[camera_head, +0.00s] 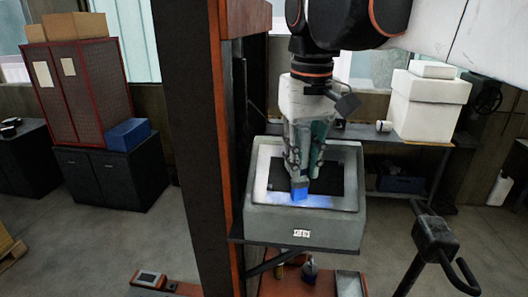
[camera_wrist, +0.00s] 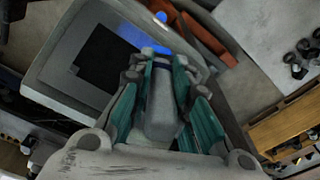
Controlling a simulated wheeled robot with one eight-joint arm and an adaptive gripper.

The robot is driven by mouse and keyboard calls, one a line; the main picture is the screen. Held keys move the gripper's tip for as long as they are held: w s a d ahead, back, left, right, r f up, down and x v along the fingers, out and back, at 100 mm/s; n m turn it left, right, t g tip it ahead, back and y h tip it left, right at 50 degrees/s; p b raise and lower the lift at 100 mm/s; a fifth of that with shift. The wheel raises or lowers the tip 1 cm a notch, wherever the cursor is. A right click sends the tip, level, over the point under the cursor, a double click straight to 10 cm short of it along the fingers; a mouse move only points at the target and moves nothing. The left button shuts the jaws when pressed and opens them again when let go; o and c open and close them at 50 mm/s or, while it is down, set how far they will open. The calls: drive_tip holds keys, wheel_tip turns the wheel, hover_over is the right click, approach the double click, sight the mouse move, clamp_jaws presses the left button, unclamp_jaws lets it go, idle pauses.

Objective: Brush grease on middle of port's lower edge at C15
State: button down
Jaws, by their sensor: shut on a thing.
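A grey box (camera_head: 254,215) stands on a shelf bracket by the column. Its top has a pale frame around a dark square port (camera_head: 328,176). A small white label (camera_head: 301,233) is on its front, too small to read surely. My gripper (camera_head: 303,160) points down over the port, shut on a grey-handled brush (camera_wrist: 162,112) with a blue tip (camera_head: 299,191). The tip is at the port's lower edge, near its middle; I cannot tell whether it touches. Bright blue shows on the frame around the tip. In the wrist view the dark port (camera_wrist: 104,60) lies left of the brush.
A dark, orange-edged column (camera_head: 208,130) rises just left of the box. A shelf with white boxes (camera_head: 428,103) is behind on the right. A black handle-like stand (camera_head: 436,238) is at front right. A red cabinet (camera_head: 80,85) is at far left.

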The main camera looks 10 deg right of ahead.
drive_tip(key=shift+s+d, duration=1.55)
drive_tip(key=shift+d, duration=3.05)
drive_tip(key=w+a, duration=0.2)
drive_tip(key=a, duration=0.6)
drive_tip(key=w+a, duration=0.3)
drive_tip(key=a, duration=0.5)
drive_tip(key=shift+w+f, duration=0.15)
drive_tip(key=shift+w, duration=0.2)
drive_tip(key=s+r+p, duration=0.1)
drive_tip(key=r, duration=0.1)
drive_tip(key=s+a+r+p, duration=0.1)
drive_tip(key=s+r+p, duration=0.1)
drive_tip(key=shift+s+r+p, duration=0.2)
drive_tip(key=shift+r+p, duration=0.1)
drive_tip(key=shift+r, duration=0.1)
